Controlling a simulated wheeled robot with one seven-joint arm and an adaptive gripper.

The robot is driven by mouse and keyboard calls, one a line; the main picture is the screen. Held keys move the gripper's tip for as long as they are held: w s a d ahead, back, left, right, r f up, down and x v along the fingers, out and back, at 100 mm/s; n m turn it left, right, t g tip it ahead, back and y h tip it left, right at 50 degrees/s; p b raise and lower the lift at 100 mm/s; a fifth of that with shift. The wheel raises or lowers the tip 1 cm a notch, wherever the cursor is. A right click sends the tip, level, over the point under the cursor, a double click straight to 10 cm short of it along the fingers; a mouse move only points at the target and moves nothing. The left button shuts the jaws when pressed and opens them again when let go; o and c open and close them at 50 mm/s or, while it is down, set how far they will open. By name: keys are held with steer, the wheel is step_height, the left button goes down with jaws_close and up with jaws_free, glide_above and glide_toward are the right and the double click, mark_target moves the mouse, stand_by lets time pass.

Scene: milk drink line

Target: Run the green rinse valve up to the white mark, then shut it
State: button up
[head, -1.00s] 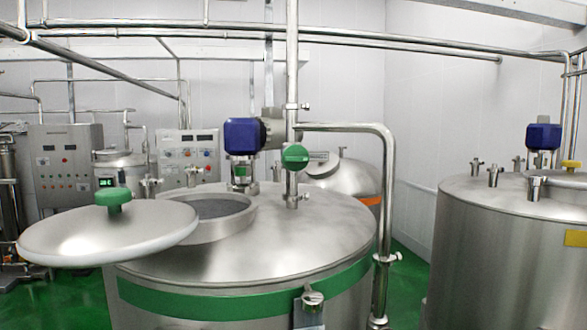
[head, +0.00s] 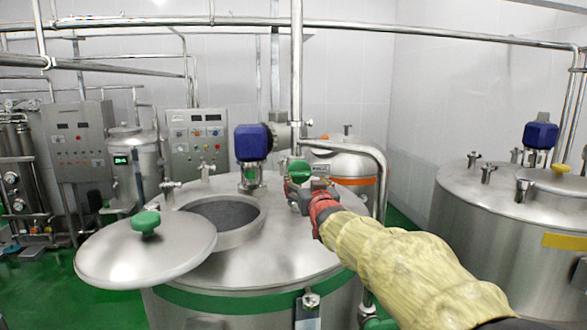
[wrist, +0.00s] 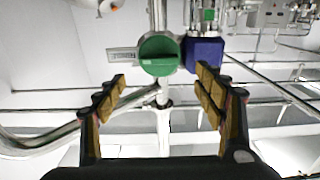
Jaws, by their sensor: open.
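The green rinse valve (head: 299,171) is a round green knob on the vertical steel pipe above the green-banded tank (head: 300,238). It also shows in the wrist view (wrist: 158,53), with a small pale plate beside it. My gripper (head: 305,192) is at the valve in the head view, partly covering its lower side. In the wrist view my gripper (wrist: 160,78) is open and empty, its fingers apart with the knob just beyond the tips, not clasped. The tank's hatch (head: 222,215) is open with a dark grey inside; I cannot make out a white mark.
The hatch lid (head: 148,255) with a green handle is swung aside to the left. A blue motor housing (head: 250,142) stands close left of the valve. A bent steel pipe (head: 372,150) runs to the right. Another tank (head: 480,240) stands at the right.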

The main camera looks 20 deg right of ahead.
mark_target(301, 173)
steer(key=p+x, duration=0.2)
steer(key=x, duration=0.5)
steer(key=shift+w+f, duration=0.15)
steer(key=c, duration=0.3)
steer(key=c, duration=0.8)
steer(key=shift+c, duration=0.3)
